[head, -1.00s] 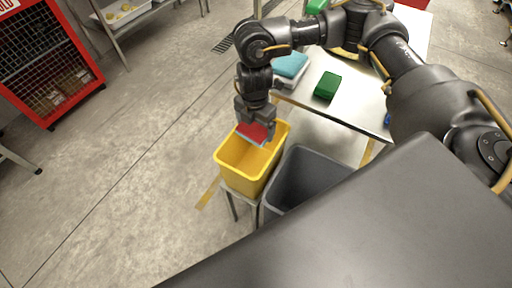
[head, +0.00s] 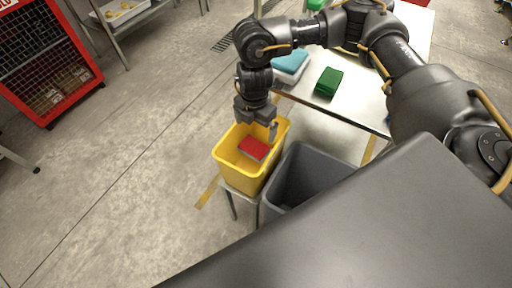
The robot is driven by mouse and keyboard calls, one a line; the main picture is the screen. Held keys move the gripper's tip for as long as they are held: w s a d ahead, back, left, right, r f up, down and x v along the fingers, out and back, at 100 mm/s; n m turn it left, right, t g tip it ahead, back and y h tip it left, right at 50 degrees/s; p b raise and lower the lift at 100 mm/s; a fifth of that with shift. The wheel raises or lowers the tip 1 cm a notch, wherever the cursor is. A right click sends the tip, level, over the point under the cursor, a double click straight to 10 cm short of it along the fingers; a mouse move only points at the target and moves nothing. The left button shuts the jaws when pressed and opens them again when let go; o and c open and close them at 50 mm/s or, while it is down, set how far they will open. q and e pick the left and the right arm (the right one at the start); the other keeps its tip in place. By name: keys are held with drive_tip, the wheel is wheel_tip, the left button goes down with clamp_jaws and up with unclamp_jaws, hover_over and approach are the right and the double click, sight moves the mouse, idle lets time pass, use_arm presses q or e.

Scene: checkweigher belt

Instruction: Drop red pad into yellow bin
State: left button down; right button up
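The red pad (head: 254,148), with a pale underside edge, is inside the mouth of the yellow bin (head: 237,172), below my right gripper and apart from it. I cannot tell whether it rests on the bin's floor or is still falling. My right gripper (head: 257,129) is above the bin's far rim, its fingers spread and empty. The yellow bin stands on a small stand. My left gripper is not in view.
A grey bin (head: 312,163) stands right beside the yellow bin. Behind, a metal table (head: 348,107) holds a green pad (head: 328,82) and a blue pad (head: 291,62). A red mesh cage (head: 45,62) is at the far left. The floor left of the bins is clear.

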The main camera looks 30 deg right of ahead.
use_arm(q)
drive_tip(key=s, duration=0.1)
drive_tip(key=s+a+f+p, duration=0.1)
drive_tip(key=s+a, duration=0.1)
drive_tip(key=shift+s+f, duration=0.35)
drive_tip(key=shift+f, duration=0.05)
use_arm(e)
wheel_tip(320, 180, up, 11)
drive_tip(key=shift+f, duration=0.15)
idle(0.4)
